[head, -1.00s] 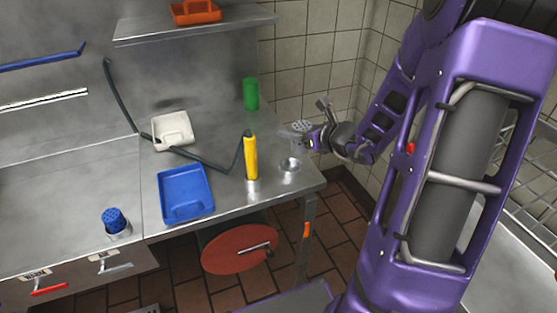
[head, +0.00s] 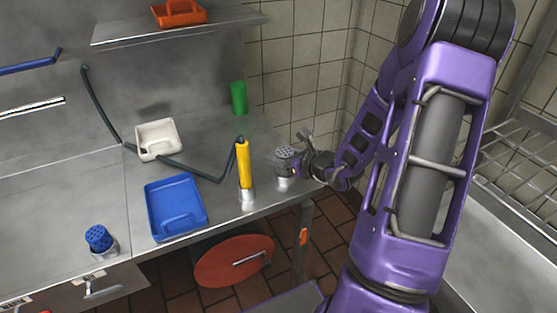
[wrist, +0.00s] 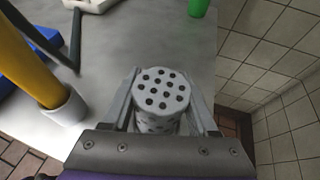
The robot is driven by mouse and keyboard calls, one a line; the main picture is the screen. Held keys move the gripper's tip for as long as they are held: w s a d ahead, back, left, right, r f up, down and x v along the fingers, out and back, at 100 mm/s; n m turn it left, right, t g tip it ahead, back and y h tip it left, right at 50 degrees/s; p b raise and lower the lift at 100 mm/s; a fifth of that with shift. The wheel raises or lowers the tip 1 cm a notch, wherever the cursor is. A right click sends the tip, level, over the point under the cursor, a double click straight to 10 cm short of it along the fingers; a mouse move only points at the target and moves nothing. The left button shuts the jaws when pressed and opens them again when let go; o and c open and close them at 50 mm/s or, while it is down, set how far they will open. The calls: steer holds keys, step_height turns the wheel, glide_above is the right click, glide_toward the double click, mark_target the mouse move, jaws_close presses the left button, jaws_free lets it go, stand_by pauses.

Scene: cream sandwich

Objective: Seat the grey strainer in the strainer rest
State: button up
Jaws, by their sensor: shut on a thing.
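The grey strainer (head: 286,153), with a perforated round top, is upright at the right end of the steel counter. It also shows in the wrist view (wrist: 162,92) between two fingers. My gripper (wrist: 161,112) is shut on it. In the head view my gripper (head: 294,167) reaches in from the right. The strainer rest (head: 283,184), a small metal cup, is directly under the strainer. The strainer and fingers cover its mouth, so I cannot tell how deep the strainer sits. The rest is hidden in the wrist view.
A yellow-handled tool (head: 244,165) stands in a metal holder (head: 247,195) just left. A blue tray (head: 175,207), a white tray (head: 158,138), a green cup (head: 239,98) and a blue strainer (head: 98,238) in its cup are on the counter. The tiled wall is close at right.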

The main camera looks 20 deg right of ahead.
steer(key=shift+f, duration=0.4)
steer(key=o, duration=1.4)
steer(key=p+v, duration=0.1)
steer(key=v, duration=0.9)
steer(key=shift+s+d+r, duration=0.15)
steer(key=shift+s+r, duration=0.05)
steer(key=shift+s, duration=0.1)
steer(key=shift+s+d+r, duration=0.1)
steer(key=shift+s+r, duration=0.1)
steer(key=shift+s, duration=0.4)
